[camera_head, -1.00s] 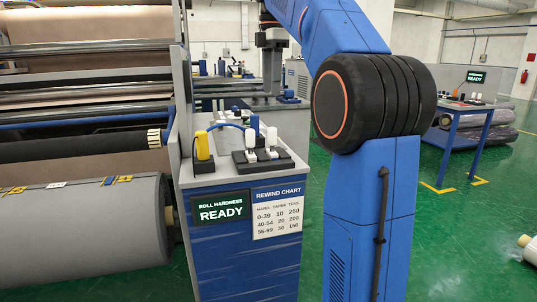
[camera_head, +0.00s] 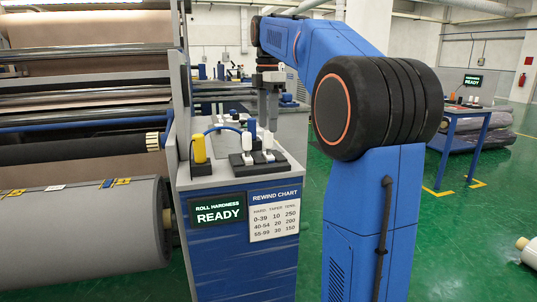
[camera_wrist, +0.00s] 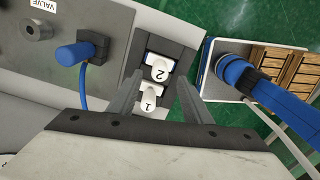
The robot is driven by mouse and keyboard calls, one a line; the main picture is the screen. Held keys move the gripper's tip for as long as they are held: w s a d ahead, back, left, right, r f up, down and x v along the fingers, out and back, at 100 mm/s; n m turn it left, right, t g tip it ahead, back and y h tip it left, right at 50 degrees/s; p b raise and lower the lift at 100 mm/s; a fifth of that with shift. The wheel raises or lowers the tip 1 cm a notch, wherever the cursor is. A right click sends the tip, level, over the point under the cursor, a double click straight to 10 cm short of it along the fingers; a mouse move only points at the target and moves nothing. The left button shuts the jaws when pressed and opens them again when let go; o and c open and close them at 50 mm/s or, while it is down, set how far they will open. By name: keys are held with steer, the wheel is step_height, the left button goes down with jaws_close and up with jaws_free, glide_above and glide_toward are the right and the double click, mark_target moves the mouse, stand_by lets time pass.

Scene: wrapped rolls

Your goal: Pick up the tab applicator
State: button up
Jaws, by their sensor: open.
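Two white pieces marked 1 (camera_wrist: 149,98) and 2 (camera_wrist: 158,68) sit side by side in a dark holder (camera_wrist: 147,46) in the wrist view. The head view shows two white pieces (camera_head: 247,142) (camera_head: 268,141) upright in the dark holder on the console. I cannot tell for certain which one is the tab applicator. My gripper (camera_wrist: 160,75) is open and empty, its fingers on either side of the numbered pieces. In the head view my gripper (camera_head: 268,120) points down over the holder, and its fingertips partly hide what stands behind.
A yellow device (camera_head: 199,149) stands at the console's left side. A blue-handled tool (camera_wrist: 78,53) with a blue cable sits on the grey console top (camera_wrist: 30,75), left of the holder. A large grey roll (camera_head: 90,225) lies left of the console.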

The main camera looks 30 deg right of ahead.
mark_target(268, 138)
steer(key=shift+d+f, duration=0.1)
steer(key=shift+f, duration=3.1)
jaws_close()
steer(key=shift+r, duration=0.15)
